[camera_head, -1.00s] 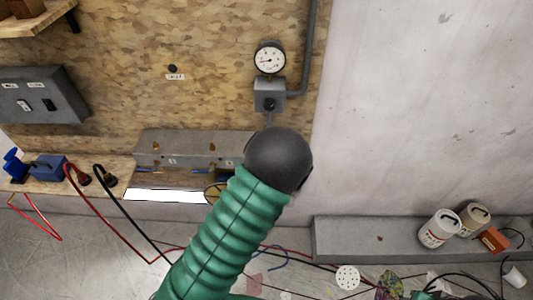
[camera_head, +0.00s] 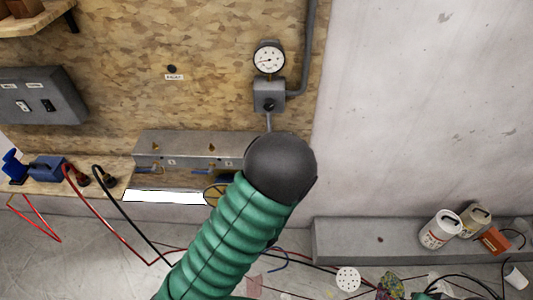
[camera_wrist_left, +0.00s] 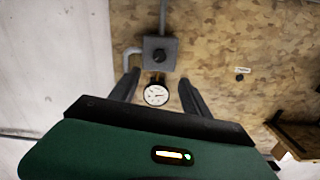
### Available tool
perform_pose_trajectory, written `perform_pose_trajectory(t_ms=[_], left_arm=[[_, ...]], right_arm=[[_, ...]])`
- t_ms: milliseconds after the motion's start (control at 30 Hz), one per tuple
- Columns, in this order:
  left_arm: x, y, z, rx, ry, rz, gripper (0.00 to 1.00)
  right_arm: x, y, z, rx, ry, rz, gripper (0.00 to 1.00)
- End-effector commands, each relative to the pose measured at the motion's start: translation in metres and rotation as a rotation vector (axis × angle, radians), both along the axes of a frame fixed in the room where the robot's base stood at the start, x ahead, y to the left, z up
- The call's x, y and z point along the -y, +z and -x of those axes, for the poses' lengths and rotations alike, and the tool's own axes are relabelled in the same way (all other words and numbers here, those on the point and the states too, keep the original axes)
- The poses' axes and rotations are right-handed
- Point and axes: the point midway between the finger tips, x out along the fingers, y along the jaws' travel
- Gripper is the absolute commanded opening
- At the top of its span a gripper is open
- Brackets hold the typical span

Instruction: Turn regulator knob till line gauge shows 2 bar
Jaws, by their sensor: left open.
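The round white line gauge (camera_head: 268,59) hangs on the chipboard wall, above a grey box with a dark knob (camera_head: 269,104). Its needle points toward the left, but the scale is too small to read. The left wrist view shows them inverted, with the knob (camera_wrist_left: 160,56) above the gauge (camera_wrist_left: 156,95). In that view my left gripper (camera_wrist_left: 158,77) is open and empty, its fingers on either side of the gauge in the picture. Contact or distance cannot be told. In the head view my green-sleeved arm with a dark rounded end hides the gripper. My right gripper is not in view.
A grey pipe (camera_head: 309,50) runs beside the gauge. A grey switch box (camera_head: 40,96) is at left. A metal bracket (camera_head: 190,146) and part of a yellow wheel (camera_head: 214,193) sit below. Red and black cables cross below.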

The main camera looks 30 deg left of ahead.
Motion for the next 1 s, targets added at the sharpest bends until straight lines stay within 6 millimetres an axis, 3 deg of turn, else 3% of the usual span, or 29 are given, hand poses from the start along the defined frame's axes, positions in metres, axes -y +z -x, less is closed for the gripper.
perform_pose_trajectory(t_ms=[200,300,567,700,833,1000], left_arm=[[0.000,0.000,0.000,0.000,0.001,0.000,0.55],[0.004,0.002,0.006,-0.005,0.000,0.000,0.55],[0.028,0.012,0.043,-0.011,-0.003,-0.004,0.55],[0.047,0.007,0.072,-0.012,-0.004,-0.002,0.55],[0.060,0.003,0.092,-0.006,-0.002,-0.002,0.55],[0.066,0.000,0.101,-0.002,-0.001,-0.001,0.55]], right_arm=[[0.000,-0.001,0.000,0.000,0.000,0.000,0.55],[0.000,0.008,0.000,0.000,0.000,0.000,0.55],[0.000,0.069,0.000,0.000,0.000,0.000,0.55],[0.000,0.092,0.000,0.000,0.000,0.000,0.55],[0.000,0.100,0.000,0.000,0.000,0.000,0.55],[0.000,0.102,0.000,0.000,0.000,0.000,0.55]])
